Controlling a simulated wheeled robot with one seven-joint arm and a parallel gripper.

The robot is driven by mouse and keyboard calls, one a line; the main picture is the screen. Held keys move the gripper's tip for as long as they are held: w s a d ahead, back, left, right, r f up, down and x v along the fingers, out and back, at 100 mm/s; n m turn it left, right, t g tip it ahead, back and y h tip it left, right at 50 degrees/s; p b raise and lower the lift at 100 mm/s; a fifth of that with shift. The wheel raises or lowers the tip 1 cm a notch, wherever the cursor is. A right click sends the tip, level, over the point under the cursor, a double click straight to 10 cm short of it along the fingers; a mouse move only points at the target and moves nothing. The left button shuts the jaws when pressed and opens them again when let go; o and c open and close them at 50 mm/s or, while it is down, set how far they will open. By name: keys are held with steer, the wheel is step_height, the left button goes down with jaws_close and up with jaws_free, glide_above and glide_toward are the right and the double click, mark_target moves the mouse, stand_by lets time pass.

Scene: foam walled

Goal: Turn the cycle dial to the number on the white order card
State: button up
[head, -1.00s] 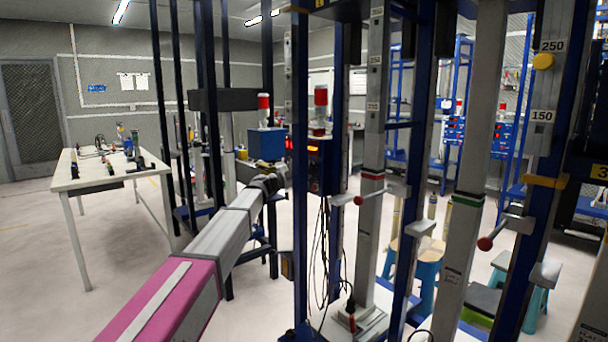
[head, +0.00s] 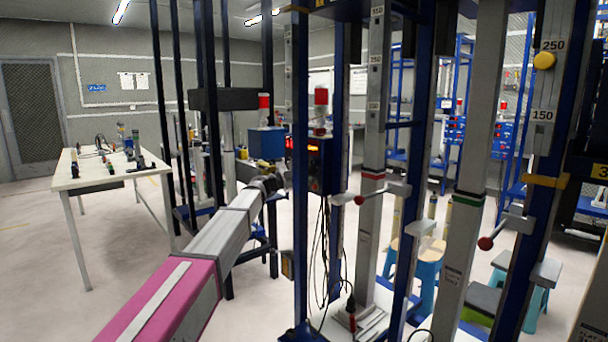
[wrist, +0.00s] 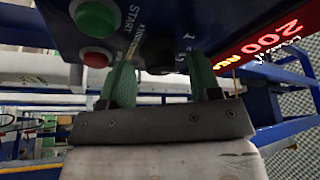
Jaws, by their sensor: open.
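The cycle dial (wrist: 160,52) is a dark knob on the blue control panel (wrist: 215,14) in the wrist view. It is in shadow, so its pointer and most numbers around it cannot be read. My gripper (wrist: 160,66) is open, its two green fingers standing apart on either side of the dial. I cannot tell whether either finger touches it. In the head view a dark control box (head: 325,168) is on the blue frame, at the far end of my arm; the fingers cannot be made out there. I cannot identify a white order card in either view.
A green START button (wrist: 97,18) and a red button (wrist: 97,54) are left of the dial, close to the left finger. A red display (wrist: 265,42) reads 200 at the right. Blue uprights (head: 299,170) and hanging cables (head: 322,250) crowd the box.

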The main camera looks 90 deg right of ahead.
steer(key=v, duration=1)
steer(key=shift+w, duration=0.15)
steer(key=shift+a, duration=0.1)
